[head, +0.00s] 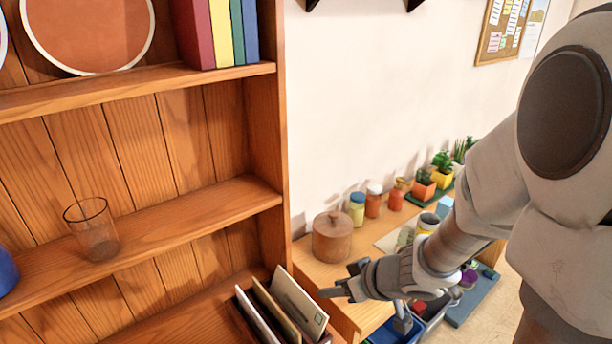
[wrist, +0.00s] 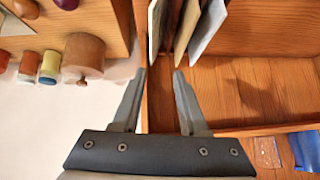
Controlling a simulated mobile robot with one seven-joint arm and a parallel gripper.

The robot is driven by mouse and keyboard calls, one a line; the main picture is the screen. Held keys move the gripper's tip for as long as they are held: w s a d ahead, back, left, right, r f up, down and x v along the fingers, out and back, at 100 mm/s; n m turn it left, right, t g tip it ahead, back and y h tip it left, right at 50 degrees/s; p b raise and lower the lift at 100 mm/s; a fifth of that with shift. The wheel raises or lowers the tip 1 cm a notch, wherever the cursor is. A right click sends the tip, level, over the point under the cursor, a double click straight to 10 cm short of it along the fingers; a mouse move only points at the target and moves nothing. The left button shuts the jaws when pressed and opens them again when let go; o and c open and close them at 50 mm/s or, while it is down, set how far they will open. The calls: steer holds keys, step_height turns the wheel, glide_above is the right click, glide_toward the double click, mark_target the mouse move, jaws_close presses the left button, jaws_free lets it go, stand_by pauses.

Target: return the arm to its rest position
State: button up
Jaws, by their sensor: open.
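My gripper (head: 340,281) is at the end of my arm (head: 448,245), which reaches in from the right in the head view. It is beside the right edge of the wooden shelf unit (head: 270,120), close to the upright envelopes (head: 298,300). In the wrist view my gripper (wrist: 159,74) has its two fingers apart with nothing held between them. The fingertips point toward the envelopes (wrist: 208,28) and the shelf's side panel (wrist: 160,110). Whether they touch either is unclear.
A clear glass (head: 93,230) stands on the middle shelf. Books (head: 222,35) and a round plate (head: 88,30) are above. A lidded wooden pot (head: 332,240), jars (head: 373,201) and plants (head: 423,186) stand on the side table (head: 312,268).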

steer(key=s+d+r+m+t+h, duration=0.15)
steer(key=d+r+m+h, duration=0.25)
steer(key=d+r+h, duration=0.6)
steer(key=s+a+r+m+g+y, duration=0.1)
steer(key=s+a+r+y, duration=0.1)
steer(key=s, duration=0.5)
steer(key=s+a+r+m+g+y, duration=0.1)
steer(key=s+a+r+y, duration=0.1)
steer(key=s, duration=0.5)
step_height(320, 180, up, 3)
steer(key=shift+a+f+y, duration=0.1)
steer(key=shift+a+y, duration=0.2)
steer(key=shift+a, duration=0.2)
steer(key=shift+s+a, duration=0.1)
steer(key=shift+a, duration=0.05)
